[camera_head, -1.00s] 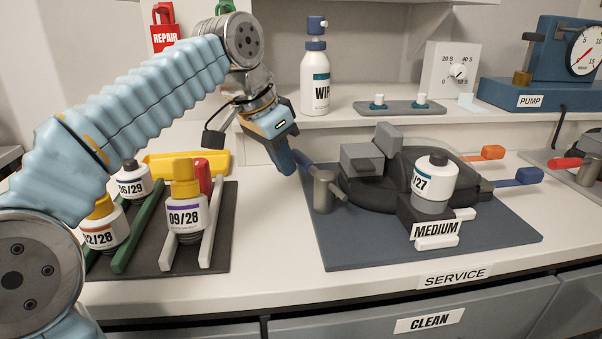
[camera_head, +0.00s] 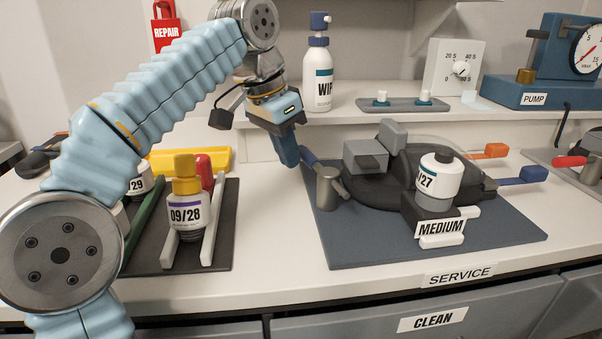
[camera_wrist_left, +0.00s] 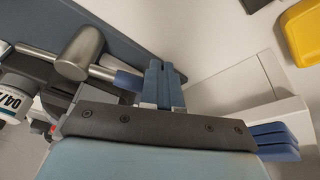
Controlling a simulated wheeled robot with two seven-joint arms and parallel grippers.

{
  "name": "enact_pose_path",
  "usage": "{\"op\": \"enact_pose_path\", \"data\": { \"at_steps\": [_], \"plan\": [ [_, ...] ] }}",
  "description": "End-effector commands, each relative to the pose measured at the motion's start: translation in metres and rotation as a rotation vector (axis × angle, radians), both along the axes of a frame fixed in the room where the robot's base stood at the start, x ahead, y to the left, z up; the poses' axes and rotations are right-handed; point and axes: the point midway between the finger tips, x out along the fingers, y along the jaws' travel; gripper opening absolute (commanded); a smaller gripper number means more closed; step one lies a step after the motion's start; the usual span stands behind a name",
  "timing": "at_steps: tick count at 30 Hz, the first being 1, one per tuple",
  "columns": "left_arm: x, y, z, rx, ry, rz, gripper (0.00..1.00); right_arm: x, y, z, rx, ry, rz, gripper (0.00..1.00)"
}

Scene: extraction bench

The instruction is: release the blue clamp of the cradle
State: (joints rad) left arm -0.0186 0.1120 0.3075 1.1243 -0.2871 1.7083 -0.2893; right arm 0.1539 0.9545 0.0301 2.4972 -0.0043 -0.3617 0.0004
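The cradle (camera_head: 385,190) is a dark rounded device on a blue mat (camera_head: 375,250), with grey blocks on top. At its left a grey cylinder (camera_head: 327,188) carries a rod with a blue end (camera_head: 308,157). In the left wrist view the cylinder (camera_wrist_left: 80,54) and blue rod end (camera_wrist_left: 128,82) also show. At the right are a blue lever (camera_head: 520,176) and an orange lever (camera_head: 490,151). My left gripper (camera_head: 288,152) is just left of the blue rod end. My right gripper is out of view.
A rack (camera_head: 222,230) with bottle 09/28 (camera_head: 186,212) is at left, before a yellow tray (camera_head: 215,160). A wipe bottle (camera_head: 318,75) stands on the shelf. The bench front is clear.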

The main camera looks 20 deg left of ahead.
Motion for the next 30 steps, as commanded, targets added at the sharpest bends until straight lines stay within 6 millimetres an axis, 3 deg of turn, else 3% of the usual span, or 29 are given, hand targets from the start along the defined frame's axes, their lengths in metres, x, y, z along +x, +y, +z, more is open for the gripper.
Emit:
{"op": "enact_pose_path", "data": {
  "at_steps": [1,12,30],
  "plan": [
    [0.007,-0.01,0.034,-0.04,-0.11,-0.006,0.0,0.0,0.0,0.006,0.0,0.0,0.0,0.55],
    [0.004,-0.009,0.064,-0.032,-0.1,-0.003,0.0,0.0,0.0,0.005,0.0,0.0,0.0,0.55],
    [0.002,-0.007,0.071,-0.029,-0.091,0.003,0.0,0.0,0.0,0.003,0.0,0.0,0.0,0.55]
  ]
}}
